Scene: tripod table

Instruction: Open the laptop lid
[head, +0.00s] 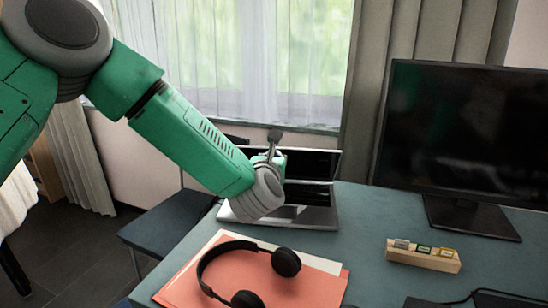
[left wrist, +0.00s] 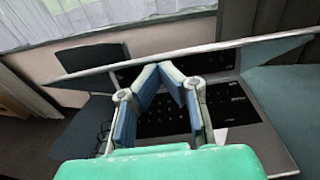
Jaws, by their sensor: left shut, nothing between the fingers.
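The silver laptop (head: 318,217) stands on the table's far left, and its lid (head: 325,163) is raised, with the dark screen side partly showing. In the left wrist view the lid's edge (left wrist: 250,44) runs as a thin bar above the keyboard (left wrist: 228,108). My left gripper (head: 275,138) is at the laptop, and my arm hides the laptop's left part. In the left wrist view its fingertips (left wrist: 172,72) are together and empty, overlapping the lid edge; I cannot tell whether they touch it. My right gripper is not in view.
Headphones (head: 285,262) lie on an orange folder (head: 215,262) at the front. A monitor (head: 460,130) stands at the right, with a wooden holder (head: 422,257) in front of it. A dark chair (head: 165,228) stands left of the table. The table (head: 365,215) is clear right of the laptop.

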